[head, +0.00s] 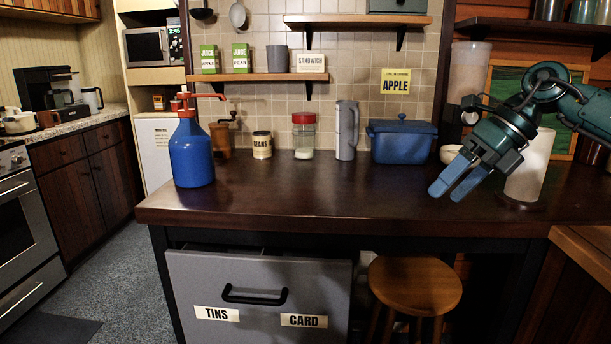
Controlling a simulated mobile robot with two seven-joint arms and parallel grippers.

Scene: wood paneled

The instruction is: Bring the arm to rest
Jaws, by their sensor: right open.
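My right gripper (457,180) hangs above the right part of the dark wooden counter (300,188). Its blue fingers point down and to the left. They are apart, with nothing between them. My right arm comes in from the right edge, in front of a pale cylinder (532,165). A blue lidded pot (402,142) stands behind and to the left of the gripper, apart from it. My left gripper is out of the picture.
A blue pump bottle (191,152) stands at the counter's left end. A glass jar (304,137) and grey jug (347,130) stand at the back. The grey drawer (255,300) below is slightly open, beside a wooden stool (414,285). The counter's front middle is clear.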

